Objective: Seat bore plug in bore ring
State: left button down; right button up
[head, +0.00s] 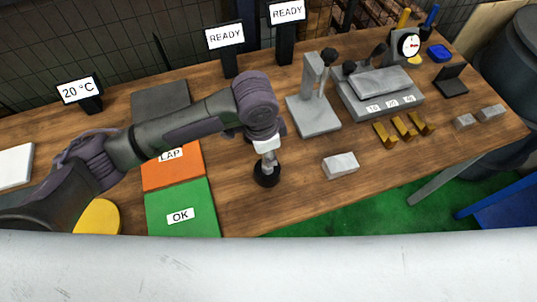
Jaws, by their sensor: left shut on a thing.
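My left gripper (267,150) reaches in from the left and points down over the wooden table. It is shut on the bore plug (268,161), a small grey metal piece that is mostly hidden by the fingers. Directly under it is a round black piece (267,178) on the table, which I take for the bore ring. The plug's lower end meets or overlaps the middle of the black ring in this view. I cannot tell how deep it sits, or whether it touches. My right gripper is not in view.
A green OK mat (196,226) and an orange LAP mat (187,176) lie to the left. A light grey block (341,166) lies to the right. A grey stand (316,117) and a block fixture (383,103) are behind. The table's front edge is close.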

pick_arm(q)
jog(key=shift+f, duration=1.15)
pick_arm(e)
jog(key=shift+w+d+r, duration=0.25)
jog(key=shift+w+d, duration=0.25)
pick_arm(q)
jog(key=c, duration=1)
grip_release()
jog(key=shift+o, duration=0.2)
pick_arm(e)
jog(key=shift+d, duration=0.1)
pick_arm(q)
jog(key=r, duration=0.4)
jog(key=a+r, duration=0.1)
jog(key=r, duration=0.3)
jog(key=r+b, duration=0.1)
jog(key=r, duration=0.3)
jog(key=shift+s+a, duration=0.15)
jog(key=shift+s, duration=0.1)
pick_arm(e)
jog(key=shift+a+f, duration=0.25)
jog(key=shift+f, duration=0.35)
pick_arm(q)
jog(key=shift+s, duration=0.1)
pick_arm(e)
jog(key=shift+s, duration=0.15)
